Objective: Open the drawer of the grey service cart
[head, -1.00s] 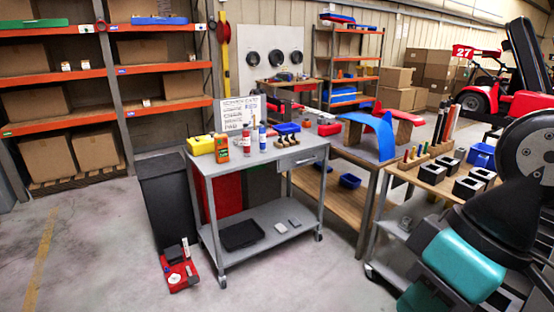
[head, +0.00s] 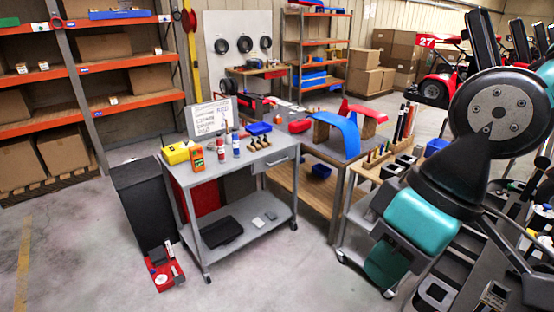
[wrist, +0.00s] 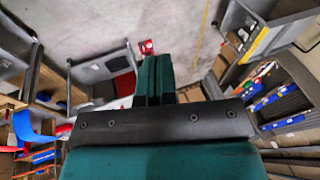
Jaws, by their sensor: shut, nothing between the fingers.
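The grey service cart (head: 226,171) stands left of centre in the head view, with a top and a lower shelf. Its drawer (head: 284,160) is under the top at the right end, with a small handle on its front, and looks closed. The cart seems to show in the wrist view too, at the left (wrist: 100,70), where its drawer cannot be made out. My gripper (wrist: 153,75) shows as two dark teal fingers, shut together and empty, apart from the cart.
Bottles, a yellow box, a blue bin and a sign stand on the cart. A dark bin (head: 143,205) and a red tray (head: 165,270) are at its left. A wooden workbench (head: 335,153) stands close behind its right side. The floor in front is clear.

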